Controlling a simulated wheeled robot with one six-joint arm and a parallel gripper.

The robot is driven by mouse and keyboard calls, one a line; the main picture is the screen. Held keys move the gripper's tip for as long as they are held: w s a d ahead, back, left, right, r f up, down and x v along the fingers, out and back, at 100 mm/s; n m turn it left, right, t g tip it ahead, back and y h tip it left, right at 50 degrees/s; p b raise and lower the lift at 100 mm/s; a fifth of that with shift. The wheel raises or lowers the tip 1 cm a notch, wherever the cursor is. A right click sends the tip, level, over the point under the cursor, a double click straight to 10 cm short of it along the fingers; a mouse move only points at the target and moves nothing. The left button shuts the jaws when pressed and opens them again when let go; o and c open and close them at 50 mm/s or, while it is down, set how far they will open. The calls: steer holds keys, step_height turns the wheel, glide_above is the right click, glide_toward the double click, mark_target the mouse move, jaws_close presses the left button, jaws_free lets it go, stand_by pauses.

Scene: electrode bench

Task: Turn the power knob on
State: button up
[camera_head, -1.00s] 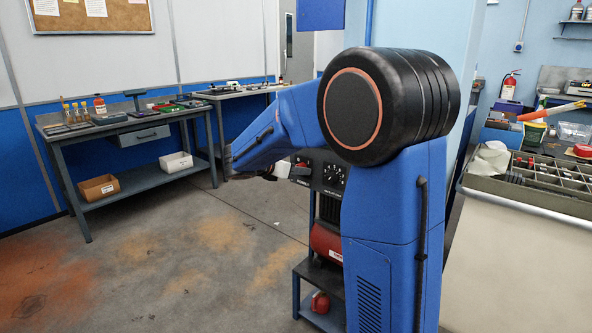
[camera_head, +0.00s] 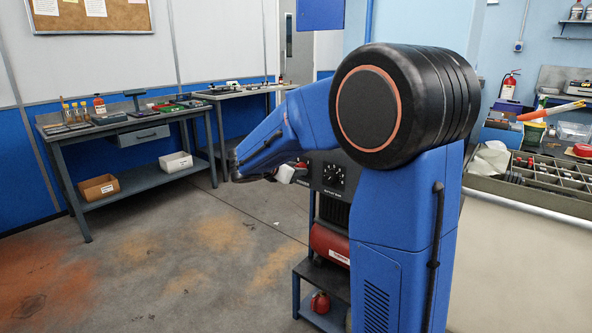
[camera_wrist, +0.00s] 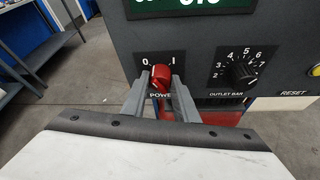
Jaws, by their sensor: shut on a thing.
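The red power knob (camera_wrist: 160,77) is on the dark panel (camera_wrist: 205,82), below the marks 0 and 1. My gripper (camera_wrist: 161,88) is shut on the knob, one grey finger on each side of it in the wrist view. The knob's handle stands near upright between the two marks; its exact angle is hard to tell. In the head view the panel (camera_head: 326,183) shows beside my blue arm, and my pale gripper body (camera_head: 285,173) is at its left edge. The fingertips are too small to make out there.
A black numbered outlet bar dial (camera_wrist: 241,72) is just right of the power knob, with a yellow reset button (camera_wrist: 315,71) at the far right. A green display (camera_wrist: 180,5) is above. A red cylinder (camera_head: 330,243) sits below the panel. The floor to the left is clear.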

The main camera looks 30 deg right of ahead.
steer(key=shift+s+d+f+m+t+h, duration=0.15)
steer(key=shift+m+t, duration=0.9)
steer(key=shift+m, duration=0.9)
steer(key=shift+s+a+f+m+t+h, duration=0.1)
steer(key=shift+m+t+h, duration=0.1)
steer(key=shift+m+t, duration=1.25)
steer(key=shift+s+d+f+m+t+h, duration=0.15)
steer(key=shift+m+t, duration=0.45)
steer(key=shift+m, duration=1.8)
steer(key=shift+w+a, duration=0.1)
steer(key=o, duration=1.1)
steer(key=shift+c, duration=0.2)
steer(key=shift+a, duration=0.1)
steer(key=v, duration=1.7)
steer(key=shift+s, duration=0.25)
